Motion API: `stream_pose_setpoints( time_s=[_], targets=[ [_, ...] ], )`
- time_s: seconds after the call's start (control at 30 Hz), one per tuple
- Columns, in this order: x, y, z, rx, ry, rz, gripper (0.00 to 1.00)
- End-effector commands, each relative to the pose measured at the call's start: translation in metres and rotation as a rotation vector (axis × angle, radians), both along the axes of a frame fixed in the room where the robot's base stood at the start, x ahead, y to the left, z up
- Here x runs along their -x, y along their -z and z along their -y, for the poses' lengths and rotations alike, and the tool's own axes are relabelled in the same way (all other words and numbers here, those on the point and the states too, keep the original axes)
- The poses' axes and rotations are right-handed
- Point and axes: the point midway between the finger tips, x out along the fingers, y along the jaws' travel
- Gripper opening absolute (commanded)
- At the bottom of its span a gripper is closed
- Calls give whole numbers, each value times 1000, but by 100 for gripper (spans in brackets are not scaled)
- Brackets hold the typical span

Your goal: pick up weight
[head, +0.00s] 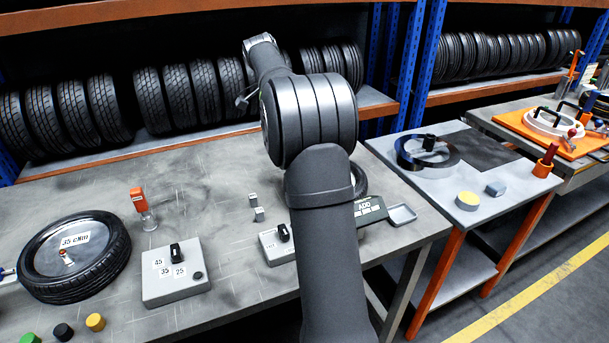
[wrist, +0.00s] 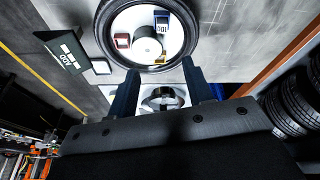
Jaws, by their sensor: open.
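My gripper (wrist: 161,82) is open in the wrist view, its two dark fingers apart with nothing between them. Past the fingertips, a tyre (wrist: 104,22) surrounds a white disc. A small pale cylinder (wrist: 148,46), a red-edged piece (wrist: 122,41) and a blue-and-yellow piece (wrist: 162,24) show at the disc. I cannot tell which of these is the weight. In the head view, small grey blocks (head: 258,214) stand on the bench left of my arm. My arm hides the gripper and most of the tyre behind it there.
A dark ADD sign (head: 369,210) and a small tray (head: 402,214) are right of my arm. A labelled tyre (head: 118,270) and a switch box (head: 175,277) occupy the bench's left. Tyre racks line the back. Bare bench (head: 215,190) lies left of the grey blocks.

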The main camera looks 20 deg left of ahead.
Motion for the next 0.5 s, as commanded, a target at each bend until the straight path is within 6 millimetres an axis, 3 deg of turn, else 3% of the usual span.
stream_pose_setpoints(
  time_s=[0.2, 0.37, 0.5],
  targets=[
    [1, 5, -20, 16, 228, 73, 46],
    [-1, 12, -21, 21, 281, 91, 46],
    [-7, 34, -14, 22, 283, 89, 46]
  ],
)
